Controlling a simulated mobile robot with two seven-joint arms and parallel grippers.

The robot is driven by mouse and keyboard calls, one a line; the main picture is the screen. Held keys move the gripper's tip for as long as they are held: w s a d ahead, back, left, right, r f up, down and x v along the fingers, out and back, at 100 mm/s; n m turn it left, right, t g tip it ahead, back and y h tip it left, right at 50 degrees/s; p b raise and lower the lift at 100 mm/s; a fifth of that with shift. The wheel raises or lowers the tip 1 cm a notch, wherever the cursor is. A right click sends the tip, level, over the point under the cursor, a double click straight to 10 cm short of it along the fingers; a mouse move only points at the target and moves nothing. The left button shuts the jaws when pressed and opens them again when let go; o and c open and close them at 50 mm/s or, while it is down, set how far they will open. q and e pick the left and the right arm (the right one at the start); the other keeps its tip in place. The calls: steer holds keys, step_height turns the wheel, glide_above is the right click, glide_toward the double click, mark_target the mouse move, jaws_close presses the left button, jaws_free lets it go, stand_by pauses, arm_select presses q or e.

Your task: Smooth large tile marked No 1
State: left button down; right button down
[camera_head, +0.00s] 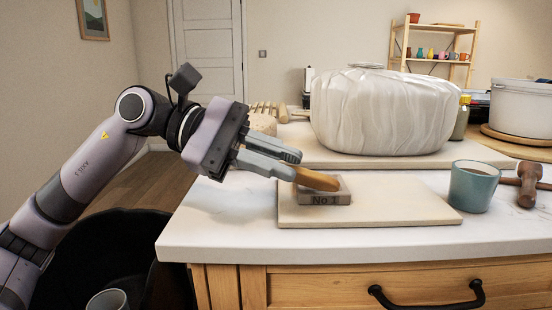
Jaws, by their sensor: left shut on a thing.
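A grey tile marked "No 1" (323,199) lies on a pale board (400,209) near the counter's front edge. My left gripper (282,166) comes in from the left and is shut on a tool with an orange-brown rounded end (317,180). The tool's end is over the tile's top; I cannot tell for sure whether it touches. Part of the tool is hidden between the fingers. My right gripper is not in view.
A large white wrapped bundle (380,112) stands on a board behind. A teal cup (473,186) and a brown wooden tool (528,182) are to the right. A white pot (520,108) stands at back right. The counter's left front is bare.

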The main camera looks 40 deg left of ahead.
arm_select(q)
steer(key=shift+s+f+b, duration=0.15)
steer(key=shift+f+b, duration=0.3)
steer(key=shift+a, duration=0.1)
